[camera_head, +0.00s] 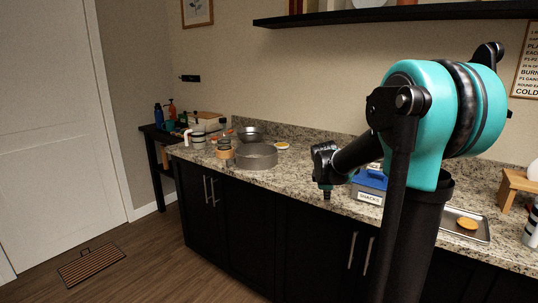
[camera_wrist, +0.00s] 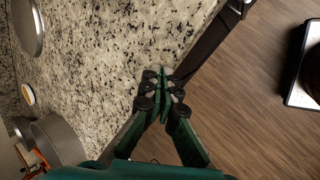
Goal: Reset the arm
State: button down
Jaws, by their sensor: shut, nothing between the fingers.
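My gripper (camera_head: 327,192) hangs from the arm at the middle of the head view, in front of the granite counter (camera_head: 310,175). In the wrist view its green fingers (camera_wrist: 162,76) are together, with nothing between them. They point toward the counter's front edge and touch no object that I can see. My teal and black arm fills the right of the head view and hides part of the counter behind it.
A large grey pot (camera_head: 256,156) stands on the counter left of my gripper, near a metal bowl (camera_head: 250,134) and jars. A blue box (camera_head: 370,180) is close on the right. A tray (camera_head: 482,233) lies farther right. A dark shelf (camera_head: 400,14) hangs above.

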jog(key=s+a+f+m+y, duration=0.1)
jog(key=s+f+m, duration=0.3)
jog(key=s, duration=0.6)
jog(key=s+a+f+m+g, duration=0.1)
jog(key=s+f+m, duration=0.3)
jog(key=s, duration=0.6)
jog(key=s+a+f+m+y, duration=0.1)
jog(key=s+f+m, duration=0.4)
jog(key=s, duration=0.5)
jog(key=shift+a+m+y, duration=0.25)
jog(key=shift+m+y, duration=0.05)
jog(key=shift+m, duration=0.5)
jog(key=shift+w, duration=0.1)
